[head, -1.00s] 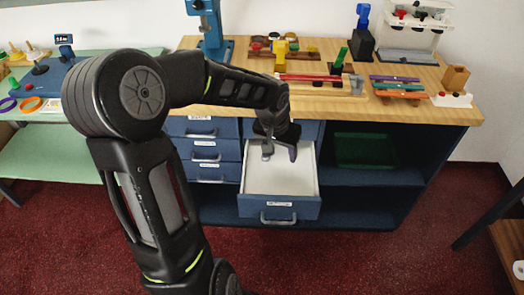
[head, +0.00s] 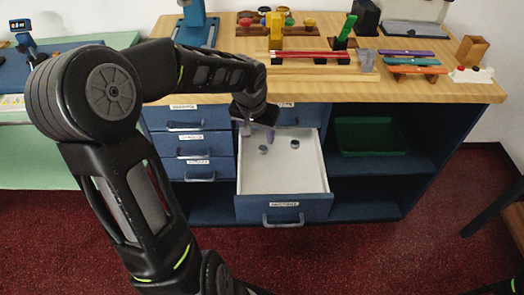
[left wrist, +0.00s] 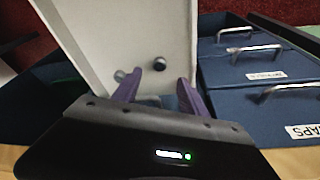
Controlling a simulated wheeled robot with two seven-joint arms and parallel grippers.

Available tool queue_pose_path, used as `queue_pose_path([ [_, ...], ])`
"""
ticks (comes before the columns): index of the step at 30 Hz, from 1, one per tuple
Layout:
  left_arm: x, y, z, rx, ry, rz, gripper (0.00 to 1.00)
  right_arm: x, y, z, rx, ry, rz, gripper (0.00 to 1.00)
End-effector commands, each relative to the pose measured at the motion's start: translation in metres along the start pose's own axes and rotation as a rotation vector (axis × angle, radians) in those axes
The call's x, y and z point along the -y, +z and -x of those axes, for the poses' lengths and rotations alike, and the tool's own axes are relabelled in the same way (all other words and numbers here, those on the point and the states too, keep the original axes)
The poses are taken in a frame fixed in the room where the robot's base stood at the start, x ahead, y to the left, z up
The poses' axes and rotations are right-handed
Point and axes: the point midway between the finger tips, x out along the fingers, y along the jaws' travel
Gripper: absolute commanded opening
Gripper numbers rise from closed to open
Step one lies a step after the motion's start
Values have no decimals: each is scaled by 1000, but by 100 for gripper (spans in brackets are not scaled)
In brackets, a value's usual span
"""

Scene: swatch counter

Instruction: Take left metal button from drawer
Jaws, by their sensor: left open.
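The open blue drawer (head: 284,209) with a pale inside holds two small round buttons. The left button (head: 263,149) is grey and dark; the right button (head: 295,144) is dark with a lighter rim. In the left wrist view, which looks from the other side, the left button (left wrist: 159,64) lies ahead between the purple fingers and the right button (left wrist: 120,75) is beside one fingertip. My left gripper (head: 258,133) is open and empty over the drawer's back left part, behind the left button. It also shows in the left wrist view (left wrist: 158,77). My right gripper is out of view.
Closed labelled drawers (head: 204,145) stand left of the open one. A green tray (head: 368,136) sits on the shelf to its right. The wooden counter (head: 330,85) above carries pencils, blocks and stands. The drawer's front half is clear.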

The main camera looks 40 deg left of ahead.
Motion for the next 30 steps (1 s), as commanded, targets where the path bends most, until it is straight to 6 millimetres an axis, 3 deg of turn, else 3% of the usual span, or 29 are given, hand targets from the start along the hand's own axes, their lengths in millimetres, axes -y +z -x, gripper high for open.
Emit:
queue_pose_path([
  [5, 0, 0, -2, 1, 0, 0, 50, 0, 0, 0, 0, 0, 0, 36],
  [12, 0, 0, -25, 2, 1, -1, 50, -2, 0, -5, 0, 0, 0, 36],
  [23, 0, 0, -29, 1, 0, 0, 50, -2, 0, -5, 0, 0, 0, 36],
  [30, -1, -2, -61, 4, 2, 0, 50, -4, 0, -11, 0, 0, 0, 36],
])
